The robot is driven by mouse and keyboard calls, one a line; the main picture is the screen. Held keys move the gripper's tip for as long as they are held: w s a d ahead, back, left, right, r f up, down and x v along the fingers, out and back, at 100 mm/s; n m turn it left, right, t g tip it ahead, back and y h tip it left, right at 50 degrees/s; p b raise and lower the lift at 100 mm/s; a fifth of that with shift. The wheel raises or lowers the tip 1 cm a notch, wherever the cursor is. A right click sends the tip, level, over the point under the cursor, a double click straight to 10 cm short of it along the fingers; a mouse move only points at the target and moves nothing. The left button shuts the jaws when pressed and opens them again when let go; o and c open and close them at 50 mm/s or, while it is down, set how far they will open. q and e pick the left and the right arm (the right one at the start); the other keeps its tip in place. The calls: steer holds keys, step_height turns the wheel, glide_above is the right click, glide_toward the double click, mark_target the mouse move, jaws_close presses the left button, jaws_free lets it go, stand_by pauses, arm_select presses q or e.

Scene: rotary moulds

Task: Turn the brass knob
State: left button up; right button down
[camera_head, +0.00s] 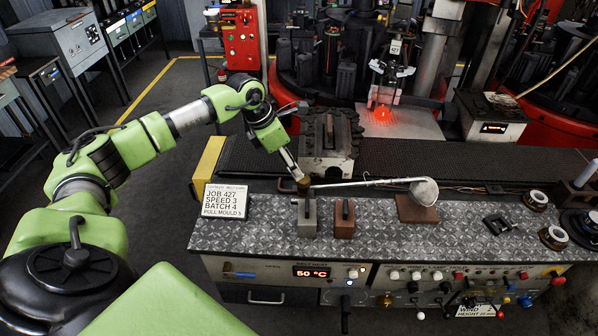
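A small brass-coloured knob (384,300) is on the front control panel, low and right of the display. Another brass-brown piece (304,184) shows above a grey block (307,217) on the bench, at the tip of my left gripper (298,177). My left arm reaches in from the left, with the gripper pointing down at this piece. Whether its fingers touch or grip it is too small to tell. The gripper is well above and left of the panel knob. My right gripper is not in view.
A ladle (424,191) lies with its handle end close to my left gripper. A reddish block (345,219) stands beside the grey block. A sign (225,200) stands at left. The display (311,272) reads 50 °C. A mould (330,150) stands behind; a glowing red spot (381,113) is farther back.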

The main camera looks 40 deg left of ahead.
mark_target(303, 181)
arm_select(q)
steer(key=p+x, duration=0.1)
steer(key=x, duration=0.5)
steer(key=shift+w+d+f+p, duration=0.1)
steer(key=shift+f+p, duration=0.05)
steer(key=shift+p, duration=0.15)
steer(key=shift+c, duration=0.3)
steer(key=c, duration=1)
